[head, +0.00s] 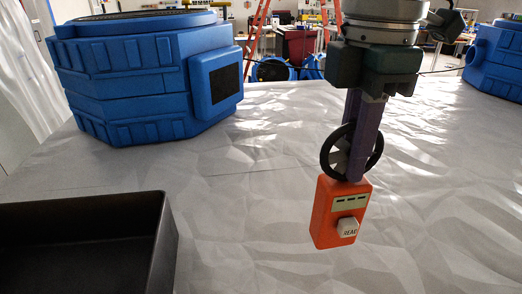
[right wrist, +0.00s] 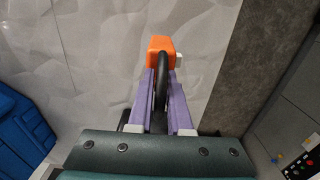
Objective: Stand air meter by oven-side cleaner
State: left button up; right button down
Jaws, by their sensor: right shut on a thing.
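The air meter (head: 340,214) is an orange box with a pale display strip, a white lettered knob and a black ring handle. My right gripper (head: 354,172) points down with its purple fingers shut on the black ring, and the orange box hangs upright, slightly turned, below it. In the right wrist view the orange box (right wrist: 161,50) is beyond the fingertips. A big blue machine (head: 130,85) with a dark side panel stands at the upper left, and another blue machine (head: 498,60) is cut off at the right edge. I cannot tell which is the oven-side cleaner. My left gripper is out of view.
A black open bin (head: 160,225) fills the lower left. The pale crumpled-looking surface (head: 250,180) between bin, machines and meter is clear. Far behind are a red ladder (head: 258,35), a dark red bin (head: 299,46) and smaller blue units.

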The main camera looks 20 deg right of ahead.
aim_at(342, 202)
notch_tip(342, 202, down, 8)
jog(key=shift+r, duration=0.25)
jog(key=shift+f, duration=0.1)
jog(key=c, duration=0.8)
grip_release()
jog(key=shift+d, duration=0.1)
jog(key=shift+c, duration=0.2)
